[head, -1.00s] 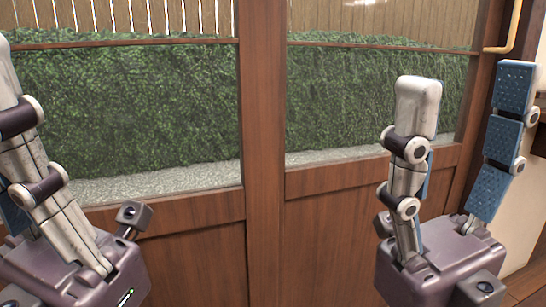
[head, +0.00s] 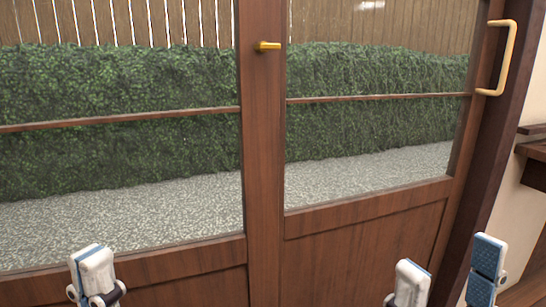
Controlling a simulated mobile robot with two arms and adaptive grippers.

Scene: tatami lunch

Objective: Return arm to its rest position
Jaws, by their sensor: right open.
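My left gripper (head: 92,270) shows only at the bottom left edge of the head view. A white fingertip block with a thin blue strip is visible, and the rest is cut off below. I cannot tell whether its fingers are apart. My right gripper (head: 450,268) is at the bottom right. Its two fingertips, white on the left and blue-padded on the right, stand upright with a wide gap between them. It is open and empty. Both arms are out of the picture below.
A wooden sliding door (head: 263,180) with glass panes fills the view ahead. It has a small yellow latch (head: 267,46) and a pale yellow handle (head: 510,58). Outside are a hedge (head: 120,95) and gravel (head: 120,220). A dark wooden shelf (head: 537,150) is at the right edge.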

